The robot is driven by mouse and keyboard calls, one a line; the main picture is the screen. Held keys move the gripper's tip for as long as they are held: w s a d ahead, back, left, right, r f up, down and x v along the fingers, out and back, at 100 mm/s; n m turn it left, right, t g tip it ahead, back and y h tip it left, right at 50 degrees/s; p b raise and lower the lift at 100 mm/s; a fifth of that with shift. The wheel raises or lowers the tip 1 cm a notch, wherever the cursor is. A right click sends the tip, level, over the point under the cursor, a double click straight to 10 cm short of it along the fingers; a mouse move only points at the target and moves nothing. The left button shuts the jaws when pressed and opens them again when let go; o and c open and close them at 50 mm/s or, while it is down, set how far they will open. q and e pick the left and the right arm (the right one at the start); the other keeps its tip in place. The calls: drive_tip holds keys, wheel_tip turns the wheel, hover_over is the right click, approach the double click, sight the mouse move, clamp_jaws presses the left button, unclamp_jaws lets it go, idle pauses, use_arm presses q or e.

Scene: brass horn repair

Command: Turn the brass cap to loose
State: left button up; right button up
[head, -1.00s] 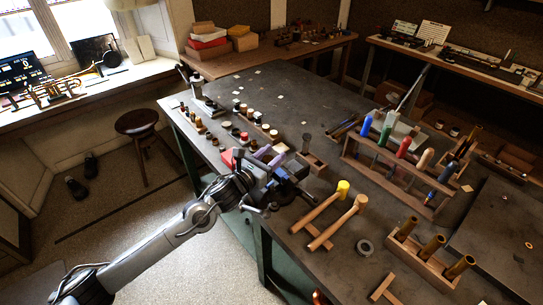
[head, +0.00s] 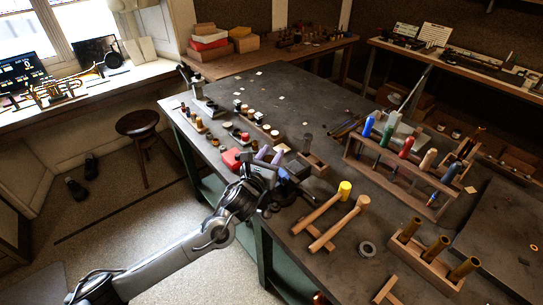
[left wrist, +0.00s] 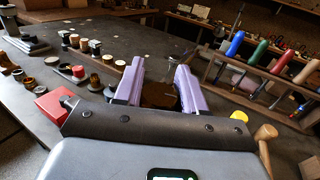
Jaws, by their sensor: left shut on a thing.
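My left gripper (head: 269,155) has two purple fingers and is over the near left edge of the dark workbench. In the left wrist view its fingers (left wrist: 158,88) are shut on a brownish, brass-coloured round piece, the brass cap (left wrist: 158,96), which shows between them. The fingers and the gripper body hide part of the cap. In the head view the cap is hidden behind the gripper. A dark blue vise-like fixture (head: 299,170) stands right beside the gripper. My right gripper is not in view.
A red box (head: 231,158) sits close left of the gripper. Two mallets (head: 344,189) lie to the right, with a rack of coloured-handled tools (head: 387,165) beyond. A wooden block with brass tubes (head: 425,259) stands at the near right. The bench middle (head: 300,100) is mostly clear.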

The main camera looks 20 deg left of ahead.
use_arm(q)
drive_tip(key=o, duration=1)
drive_tip(key=shift+s, duration=0.15)
drive_tip(key=s, duration=1)
drive_tip(key=shift+s+a, duration=0.3)
drive_tip(key=shift+a, duration=0.05)
drive_tip(key=shift+c, duration=0.2)
